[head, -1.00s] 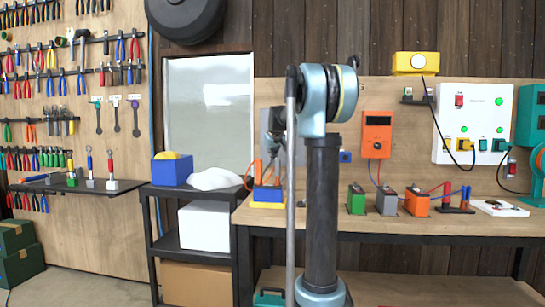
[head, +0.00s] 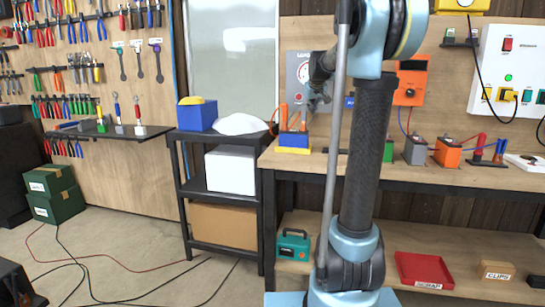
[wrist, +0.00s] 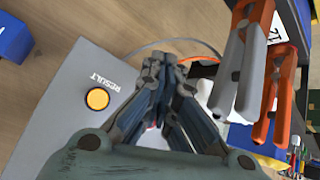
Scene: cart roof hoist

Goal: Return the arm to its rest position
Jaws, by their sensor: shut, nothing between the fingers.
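My arm stands upright in the middle of the head view, and its forearm reaches back behind the column toward the workbench. My gripper (head: 314,106) is small there, in front of a grey tester box (head: 299,66) with a dial. In the wrist view, my gripper (wrist: 165,85) has its dark fingers together with nothing between them. It points over the grey box marked RESULT (wrist: 85,65), close to its yellow button (wrist: 97,99). I cannot tell whether the fingertips touch the box.
Orange and grey clamps (wrist: 245,65) stand close right of my gripper in the wrist view. In the head view, a blue and yellow block (head: 294,141) sits on the workbench (head: 400,178) beside it. A black shelf cart (head: 222,192) stands left. Cables (head: 130,265) lie on the floor.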

